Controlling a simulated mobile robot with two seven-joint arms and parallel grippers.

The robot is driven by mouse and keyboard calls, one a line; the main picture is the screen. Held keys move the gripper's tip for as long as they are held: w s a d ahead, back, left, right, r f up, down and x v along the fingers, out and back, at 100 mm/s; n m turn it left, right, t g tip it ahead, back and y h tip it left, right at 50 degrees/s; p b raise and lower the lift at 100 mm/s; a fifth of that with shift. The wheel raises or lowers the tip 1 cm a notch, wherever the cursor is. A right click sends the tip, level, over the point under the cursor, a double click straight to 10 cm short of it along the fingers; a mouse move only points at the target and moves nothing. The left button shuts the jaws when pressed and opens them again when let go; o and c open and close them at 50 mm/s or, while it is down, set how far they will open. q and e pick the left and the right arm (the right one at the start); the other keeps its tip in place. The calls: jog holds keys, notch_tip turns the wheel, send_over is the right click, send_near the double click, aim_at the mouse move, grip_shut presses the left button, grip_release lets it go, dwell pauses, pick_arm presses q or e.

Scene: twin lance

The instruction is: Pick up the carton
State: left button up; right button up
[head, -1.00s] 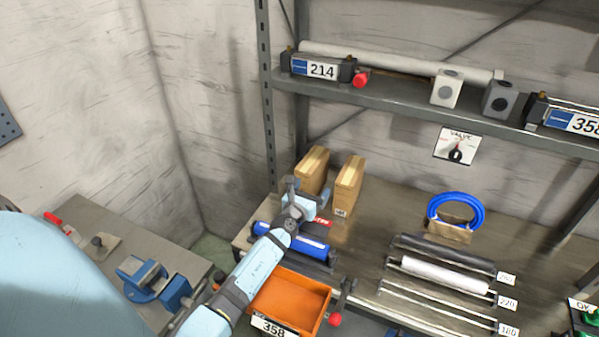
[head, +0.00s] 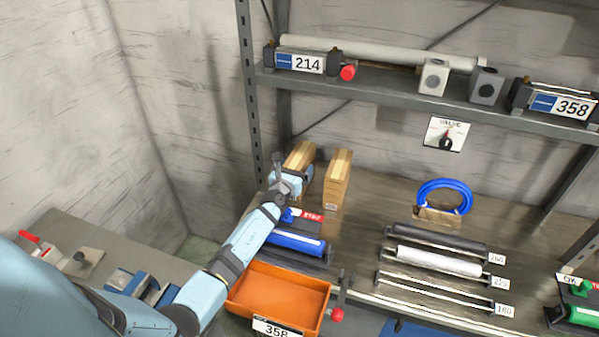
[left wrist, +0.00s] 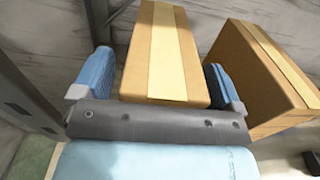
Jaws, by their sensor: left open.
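Two brown cartons with pale tape stand side by side at the back left of the shelf: a left carton (head: 300,157) and a right carton (head: 338,180). My left gripper (head: 291,174) is open at the near end of the left carton. In the left wrist view, the left carton (left wrist: 164,50) stands between the two blue fingers of my left gripper (left wrist: 160,85), which sit on either side of it. I cannot tell whether they touch it. The right carton (left wrist: 262,75) is just outside the right finger. My right gripper is not in view.
A blue roller (head: 297,243) and an orange bin (head: 278,297) lie in front of the cartons. A blue ring (head: 444,184) stands to the right, behind several rollers. An upper shelf (head: 400,101) runs above, with a grey upright (head: 248,90) at left.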

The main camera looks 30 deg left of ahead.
pick_arm(q)
jog(key=c, duration=1.2)
jog(key=shift+r, duration=0.1)
jog(key=shift+w, duration=0.1)
